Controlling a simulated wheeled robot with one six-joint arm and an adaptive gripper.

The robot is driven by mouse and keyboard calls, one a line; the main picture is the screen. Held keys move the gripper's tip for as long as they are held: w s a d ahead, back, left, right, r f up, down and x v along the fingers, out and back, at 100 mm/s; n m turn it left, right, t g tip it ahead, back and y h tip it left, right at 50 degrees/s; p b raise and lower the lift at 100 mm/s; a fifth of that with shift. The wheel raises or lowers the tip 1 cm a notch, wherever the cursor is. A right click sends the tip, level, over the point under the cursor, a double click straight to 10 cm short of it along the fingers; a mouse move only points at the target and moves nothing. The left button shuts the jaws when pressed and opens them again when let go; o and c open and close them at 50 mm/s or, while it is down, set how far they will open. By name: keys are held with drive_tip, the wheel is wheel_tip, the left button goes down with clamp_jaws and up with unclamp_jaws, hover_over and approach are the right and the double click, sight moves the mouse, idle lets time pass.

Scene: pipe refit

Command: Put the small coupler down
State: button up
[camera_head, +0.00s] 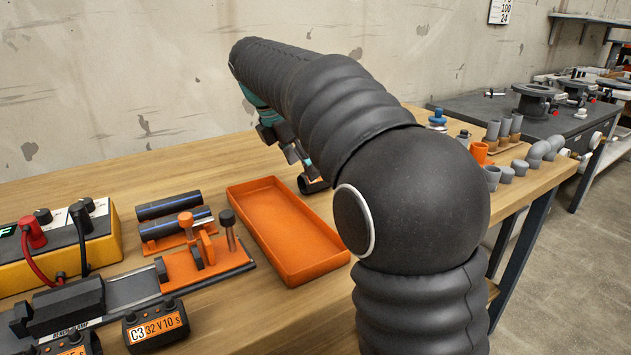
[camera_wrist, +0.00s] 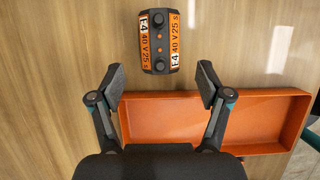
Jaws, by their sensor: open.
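A black coupler (camera_wrist: 159,42) with orange labels reading E4, 40 V, 25 s lies on the wooden bench in the wrist view, just beyond my fingertips and apart from them. My gripper (camera_wrist: 160,84) is open, with nothing between its fingers. In the head view my gripper (camera_head: 296,154) points down beyond the orange tray, mostly hidden by my arm. A dark coupler (camera_head: 313,184) shows partly beneath it. Another black coupler (camera_head: 155,325), labelled C3, 32 V, 10 s, sits at the front left. I cannot tell from the labels which is the small one.
The empty orange tray (camera_head: 240,187) lies beside my gripper. Left of it are an orange clamp fixture (camera_head: 208,262), dark pipes (camera_head: 170,207) and a yellow power unit (camera_head: 18,283). Grey pipe fittings (camera_head: 493,176) line the right. Bare bench surrounds the E4 coupler.

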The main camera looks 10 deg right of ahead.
drive_tip(key=shift+x, duration=1.55)
drive_tip(key=shift+r, duration=0.15)
drive_tip(key=c, duration=1.4)
